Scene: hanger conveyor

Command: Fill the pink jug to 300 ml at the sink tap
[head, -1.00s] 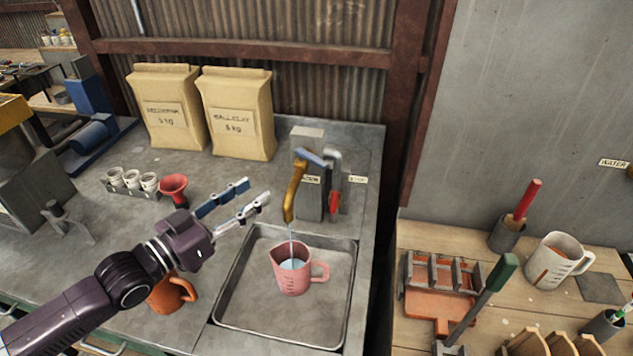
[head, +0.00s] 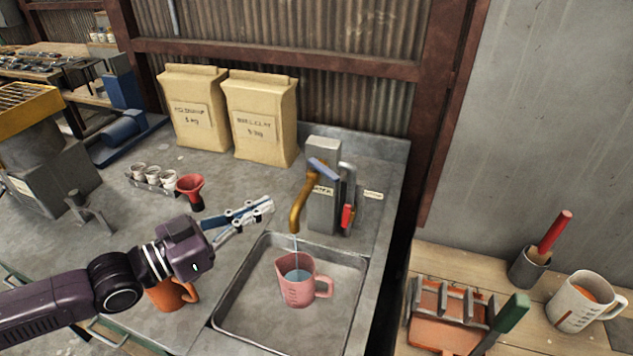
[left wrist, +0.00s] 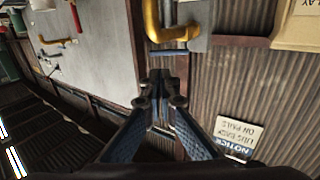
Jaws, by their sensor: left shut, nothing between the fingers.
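The pink jug (head: 297,287) stands upright in the sink tray (head: 236,318) below the tap, its handle to the right. A thin stream falls from the brass tap spout (head: 300,208) into it, and bluish water (head: 297,274) shows inside. I cannot read the level against the jug's marks. The tap's blue lever (head: 323,169) sits at the top of the grey tap block. My left gripper (head: 268,205) is shut and empty, just left of the spout and apart from the jug. It also shows in the left wrist view (left wrist: 161,76), with the brass spout (left wrist: 153,25) beyond it. My right gripper is not in view.
An orange mug (head: 172,295) stands beside my left arm. A red funnel (head: 190,187) and several small cups (head: 153,177) are farther back. Two paper sacks (head: 262,118) stand against the wall. A wooden bench at right holds a white jug (head: 582,303) and tools.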

